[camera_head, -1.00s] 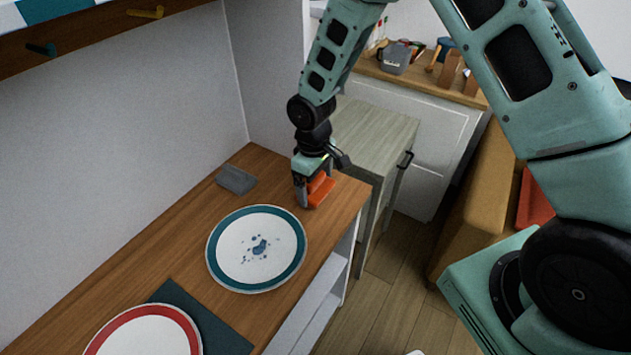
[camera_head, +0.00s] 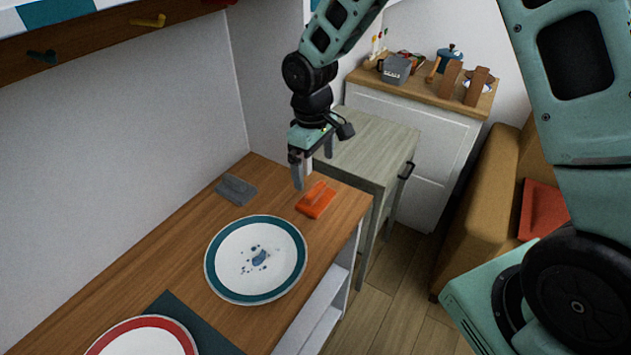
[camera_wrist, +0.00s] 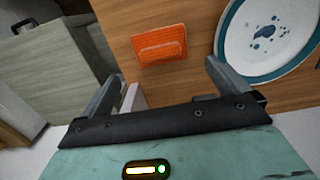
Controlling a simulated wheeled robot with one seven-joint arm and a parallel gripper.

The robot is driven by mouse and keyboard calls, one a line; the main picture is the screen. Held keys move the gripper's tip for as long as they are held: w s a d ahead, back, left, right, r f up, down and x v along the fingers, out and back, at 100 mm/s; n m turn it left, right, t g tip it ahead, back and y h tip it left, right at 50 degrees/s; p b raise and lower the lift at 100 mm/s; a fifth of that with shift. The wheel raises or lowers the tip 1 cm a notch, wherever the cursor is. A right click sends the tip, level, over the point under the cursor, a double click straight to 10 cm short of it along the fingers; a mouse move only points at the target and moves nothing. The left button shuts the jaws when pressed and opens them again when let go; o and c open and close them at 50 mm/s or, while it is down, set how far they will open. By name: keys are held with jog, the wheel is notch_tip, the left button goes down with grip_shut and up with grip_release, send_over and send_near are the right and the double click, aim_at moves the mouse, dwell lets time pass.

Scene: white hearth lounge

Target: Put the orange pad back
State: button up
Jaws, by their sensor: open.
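The orange pad (camera_head: 316,200) lies on the wooden counter near its far right corner, with a raised grip on top. It also shows in the wrist view (camera_wrist: 160,45), flat on the wood, beyond my fingertips. My gripper (camera_head: 312,179) is open and empty, raised above the counter close to the pad and apart from it. In the wrist view my two fingers (camera_wrist: 163,75) stand wide apart. A grey pad (camera_head: 236,190) of similar shape lies to the left, near the wall.
A teal-rimmed plate (camera_head: 224,283) with blue specks lies in front of the pads. A red-rimmed plate (camera_head: 175,325) rests on a dark mat (camera_head: 180,305). A pale cabinet (camera_head: 375,140) stands beyond the counter's right end. Hooks hang on the wall rail above.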

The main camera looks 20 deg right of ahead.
jog(key=s+a+r, duration=0.6)
jog(key=s+r, duration=0.3)
jog(key=s, duration=0.2)
jog(key=s+r, duration=0.2)
jog(key=s, duration=1.4)
jog(key=shift+r+y, duration=0.3)
jog(key=shift+y, duration=0.1)
